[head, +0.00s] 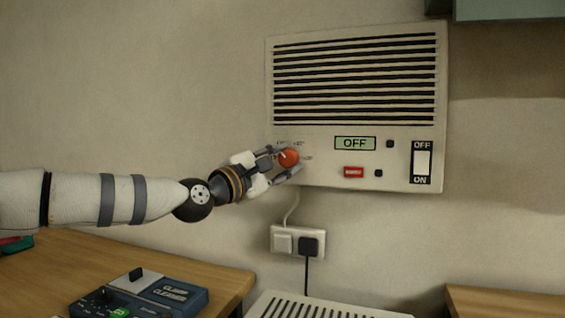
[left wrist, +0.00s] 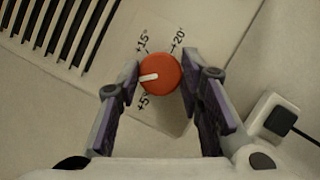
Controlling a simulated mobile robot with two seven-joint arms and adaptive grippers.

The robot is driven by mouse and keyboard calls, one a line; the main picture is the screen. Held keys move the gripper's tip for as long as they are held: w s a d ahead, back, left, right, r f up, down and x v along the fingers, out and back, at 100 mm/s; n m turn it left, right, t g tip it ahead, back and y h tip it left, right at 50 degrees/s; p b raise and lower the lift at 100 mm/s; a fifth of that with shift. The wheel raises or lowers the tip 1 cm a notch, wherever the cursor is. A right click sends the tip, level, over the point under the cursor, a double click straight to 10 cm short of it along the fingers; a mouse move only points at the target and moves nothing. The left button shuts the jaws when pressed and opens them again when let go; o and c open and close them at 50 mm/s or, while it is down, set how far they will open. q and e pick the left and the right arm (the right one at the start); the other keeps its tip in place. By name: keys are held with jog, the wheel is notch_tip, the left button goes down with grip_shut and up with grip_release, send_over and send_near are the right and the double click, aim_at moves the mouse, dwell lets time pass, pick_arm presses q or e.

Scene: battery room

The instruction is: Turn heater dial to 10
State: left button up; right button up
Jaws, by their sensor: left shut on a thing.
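The wall heater (head: 355,85) is a cream box with dark slats. Its dial (head: 289,157) is a round red-orange knob at the lower left of the front. My left gripper (head: 287,162) is shut on the dial, one finger on each side. In the left wrist view the dial (left wrist: 160,73) sits between my fingertips (left wrist: 167,78). Its white pointer aims left in the picture, between the +5° and +15° marks. The left finger covers the panel where the pointer aims, so no mark shows there. The +20° mark is also readable. My right gripper is not in view.
The heater's display (head: 355,143) reads OFF. A red button (head: 353,172) and an OFF/ON rocker switch (head: 422,163) are to its right and below. A wall socket (head: 297,242) with a black plug is underneath. A dark blue device (head: 140,295) lies on the wooden table (head: 205,265).

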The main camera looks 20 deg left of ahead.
pick_arm(q)
jog(key=shift+r+m+g, duration=0.1)
jog(key=shift+m+g, duration=0.4)
jog(key=shift+m, duration=0.6)
jog(key=o, duration=1.2)
jog(key=shift+c, duration=0.2)
jog(key=v, duration=1.2)
